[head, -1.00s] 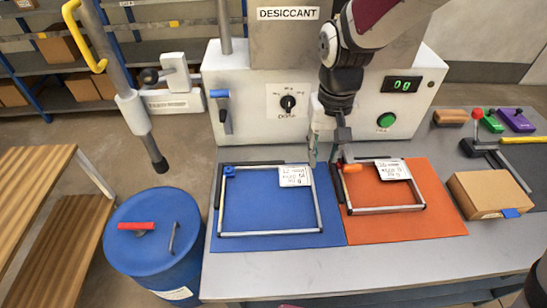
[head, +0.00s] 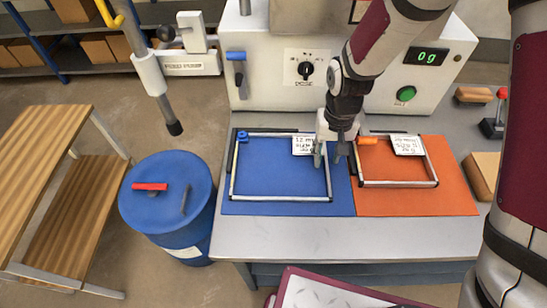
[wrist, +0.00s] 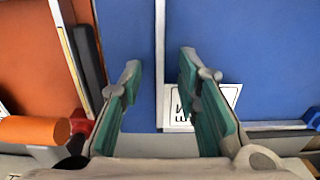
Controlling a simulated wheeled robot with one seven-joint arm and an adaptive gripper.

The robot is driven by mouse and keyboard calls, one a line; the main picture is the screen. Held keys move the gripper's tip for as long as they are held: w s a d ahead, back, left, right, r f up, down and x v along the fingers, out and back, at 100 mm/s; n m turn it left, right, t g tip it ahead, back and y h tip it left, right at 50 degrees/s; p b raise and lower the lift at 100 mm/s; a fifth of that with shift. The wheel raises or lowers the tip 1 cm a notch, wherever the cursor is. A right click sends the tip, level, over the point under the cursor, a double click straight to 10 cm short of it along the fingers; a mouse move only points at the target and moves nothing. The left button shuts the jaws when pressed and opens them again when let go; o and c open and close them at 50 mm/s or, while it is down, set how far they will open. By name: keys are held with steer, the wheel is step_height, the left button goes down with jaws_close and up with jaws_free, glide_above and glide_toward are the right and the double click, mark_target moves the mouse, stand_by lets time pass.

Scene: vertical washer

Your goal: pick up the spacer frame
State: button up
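A thin silver spacer frame (head: 280,198) lies flat on the blue mat (head: 280,170), with a blue clip (head: 242,137) at its far left corner and a white card (head: 304,146) at its far right corner. A second silver frame (head: 398,184) lies on the orange mat (head: 455,200) with an orange clip (head: 368,141). My gripper (head: 328,160) is open over the right side of the blue-mat frame. In the wrist view one frame bar (wrist: 160,50) runs between my open fingers (wrist: 160,68), apart from both; its height below them is unclear.
The white desiccant machine (head: 290,90) stands right behind the mats. A blue drum (head: 165,225) is left of the table (head: 225,240). A cardboard box (head: 484,175) is at the right. A framed panel (head: 320,293) shows at the bottom edge.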

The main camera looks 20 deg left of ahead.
jaws_close()
stand_by(0.3)
